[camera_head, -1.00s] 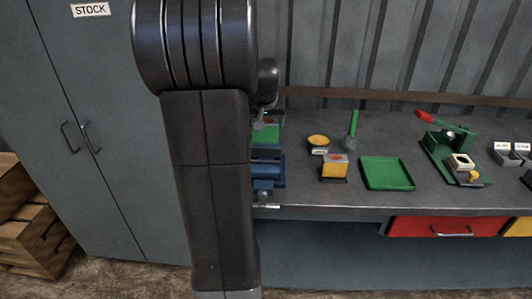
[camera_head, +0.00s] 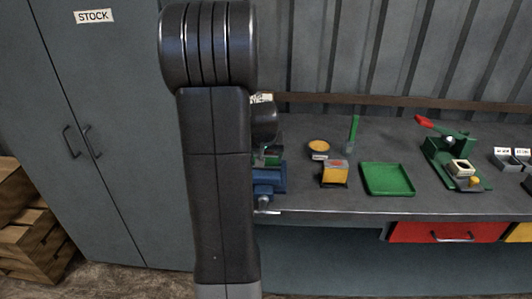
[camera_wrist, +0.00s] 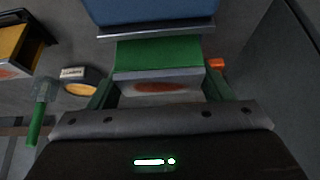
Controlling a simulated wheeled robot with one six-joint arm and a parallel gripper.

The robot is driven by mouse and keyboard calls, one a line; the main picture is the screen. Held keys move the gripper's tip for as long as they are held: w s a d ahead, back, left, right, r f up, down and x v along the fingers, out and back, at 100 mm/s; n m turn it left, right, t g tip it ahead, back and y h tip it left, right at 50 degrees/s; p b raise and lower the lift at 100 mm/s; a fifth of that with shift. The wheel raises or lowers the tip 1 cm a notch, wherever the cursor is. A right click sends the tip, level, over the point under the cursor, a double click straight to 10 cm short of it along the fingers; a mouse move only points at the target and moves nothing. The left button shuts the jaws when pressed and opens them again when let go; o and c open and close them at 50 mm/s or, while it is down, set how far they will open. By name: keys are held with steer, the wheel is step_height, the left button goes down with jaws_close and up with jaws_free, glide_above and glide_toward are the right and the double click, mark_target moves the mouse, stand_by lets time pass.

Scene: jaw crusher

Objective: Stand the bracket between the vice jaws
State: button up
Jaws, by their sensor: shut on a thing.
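The blue vice (camera_head: 266,181) stands at the left of the bench, partly hidden by my arm in the head view. In the wrist view the blue vice body (camera_wrist: 155,10) with a grey jaw edge fills the top middle. My gripper (camera_wrist: 160,75) shows its two green fingers on either side of the bracket (camera_wrist: 158,52). The bracket shows a green face, a pale grey edge and a reddish oval patch. It is held close to the vice's grey edge; I cannot tell whether it is between the jaws. In the head view the bracket is mostly hidden.
A green press (camera_head: 452,155) stands farther right. A grey cabinet (camera_head: 100,100) is at left.

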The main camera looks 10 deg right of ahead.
steer(key=shift+f, duration=0.15)
steer(key=o, duration=1.4)
steer(key=shift+r, duration=0.25)
steer(key=v, duration=1.2)
